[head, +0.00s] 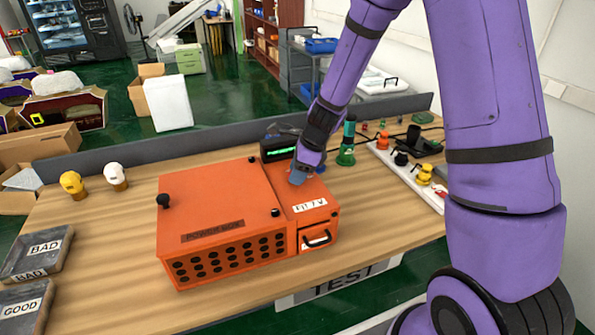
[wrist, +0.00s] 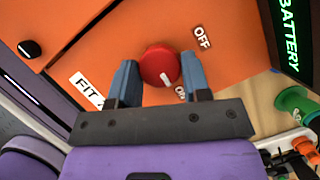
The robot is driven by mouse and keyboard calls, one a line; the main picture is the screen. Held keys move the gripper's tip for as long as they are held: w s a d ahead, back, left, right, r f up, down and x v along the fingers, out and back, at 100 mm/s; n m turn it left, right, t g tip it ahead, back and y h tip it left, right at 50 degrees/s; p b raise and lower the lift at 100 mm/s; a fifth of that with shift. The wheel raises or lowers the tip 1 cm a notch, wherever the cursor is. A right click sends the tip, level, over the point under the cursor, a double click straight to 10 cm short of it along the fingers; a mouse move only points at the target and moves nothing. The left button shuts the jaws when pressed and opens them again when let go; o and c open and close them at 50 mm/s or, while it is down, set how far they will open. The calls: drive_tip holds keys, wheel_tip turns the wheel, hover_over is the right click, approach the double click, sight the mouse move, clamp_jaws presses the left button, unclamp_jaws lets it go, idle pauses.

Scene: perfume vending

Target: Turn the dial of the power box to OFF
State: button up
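The power box (head: 215,195) is an orange case on the wooden table in the head view. Its red round dial (wrist: 160,65) shows in the wrist view on the orange top. An OFF label (wrist: 202,37) sits at the dial's upper right. An ON label (wrist: 181,92) is at its lower right, partly covered by a finger. My gripper (wrist: 157,62) is open, with one blue finger on each side of the dial. In the head view my gripper (head: 298,178) hides the dial.
A dark battery unit (head: 281,146) with a green display stands behind the box. A green bottle-like object (head: 346,145) and a white panel with coloured buttons (head: 405,165) are to the right. Two small caps and BAD and GOOD trays (head: 40,252) are left.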

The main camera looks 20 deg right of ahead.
drive_tip(key=c, duration=0.3)
drive_tip(key=shift+n, duration=0.3)
drive_tip(key=n+g, duration=0.1)
drive_tip(key=n, duration=0.2)
drive_tip(key=shift+w, duration=0.2)
drive_tip(key=n+g, duration=0.2)
drive_tip(key=n, duration=0.2)
drive_tip(key=shift+w+n, duration=0.1)
drive_tip(key=shift+n, duration=0.3)
drive_tip(key=n, duration=0.2)
drive_tip(key=n+g, duration=0.1)
drive_tip(key=n, duration=0.1)
drive_tip(key=shift+w+a+g+h, duration=0.1)
drive_tip(key=shift+g+h, duration=0.2)
drive_tip(key=shift+h, duration=0.1)
drive_tip(key=shift+w+a+n+g+h, duration=0.1)
drive_tip(key=shift+n+g+h, duration=0.25)
drive_tip(key=shift+n, duration=1.05)
drive_tip(key=shift+n+g+h, duration=0.25)
drive_tip(key=shift+n+h, duration=0.2)
drive_tip(key=shift+n, duration=0.95)
drive_tip(key=o, duration=0.9)
